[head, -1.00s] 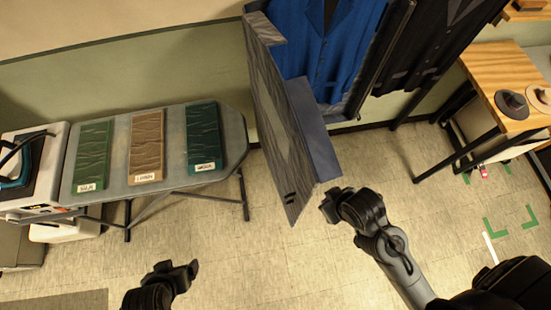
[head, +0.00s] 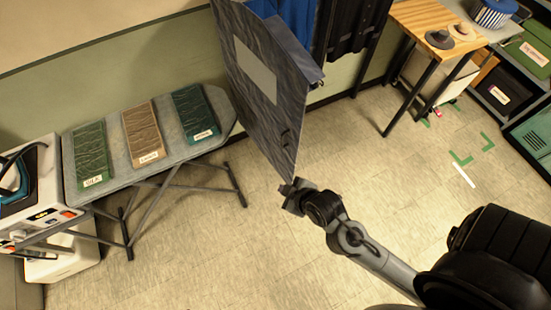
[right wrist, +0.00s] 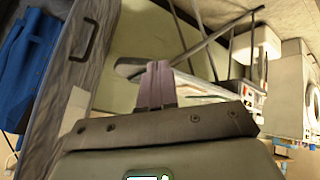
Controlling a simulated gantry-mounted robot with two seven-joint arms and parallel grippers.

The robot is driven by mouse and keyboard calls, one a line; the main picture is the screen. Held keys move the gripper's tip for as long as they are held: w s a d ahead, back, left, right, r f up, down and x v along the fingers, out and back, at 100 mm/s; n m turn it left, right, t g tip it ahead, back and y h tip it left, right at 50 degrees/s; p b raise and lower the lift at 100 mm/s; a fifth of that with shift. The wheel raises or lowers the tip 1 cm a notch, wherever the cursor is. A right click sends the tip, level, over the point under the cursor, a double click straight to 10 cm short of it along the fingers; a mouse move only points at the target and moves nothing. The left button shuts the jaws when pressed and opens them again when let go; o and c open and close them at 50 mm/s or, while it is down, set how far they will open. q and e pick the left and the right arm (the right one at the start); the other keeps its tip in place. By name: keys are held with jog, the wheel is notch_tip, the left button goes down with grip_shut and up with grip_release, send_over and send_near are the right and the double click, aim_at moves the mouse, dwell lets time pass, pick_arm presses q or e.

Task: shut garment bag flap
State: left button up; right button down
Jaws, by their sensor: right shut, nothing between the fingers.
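The garment bag's grey flap (head: 285,95) hangs open at the top middle of the head view, with a pale panel on its face. Part of the blue garment (head: 298,18) shows behind its upper edge. My right gripper (head: 288,188) is shut and empty, close to the flap's lower corner; I cannot tell if they touch. In the right wrist view the shut fingers (right wrist: 158,84) point into free space. The flap (right wrist: 62,88) with a dark handle stands to their left, and the blue garment (right wrist: 25,65) lies beyond it. My left gripper is out of view.
An ironing board (head: 107,162) with green, brown and teal samples stands at the left, beside a white machine (head: 35,175). A wooden table (head: 425,22) and a shelf (head: 500,75) stand at the right. The floor (head: 200,250) between is clear.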

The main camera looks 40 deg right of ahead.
jog(key=w+f+n+t+h+b, duration=0.45)
jog(key=w+f+h+b, duration=0.25)
jog(key=f+h+b, duration=0.35)
jog(key=w+d+r, duration=0.1)
jog(key=w+d, duration=0.7)
jog(key=d, duration=0.3)
jog(key=shift+t+h, duration=0.35)
jog(key=shift+t, duration=0.1)
jog(key=shift+d, duration=0.15)
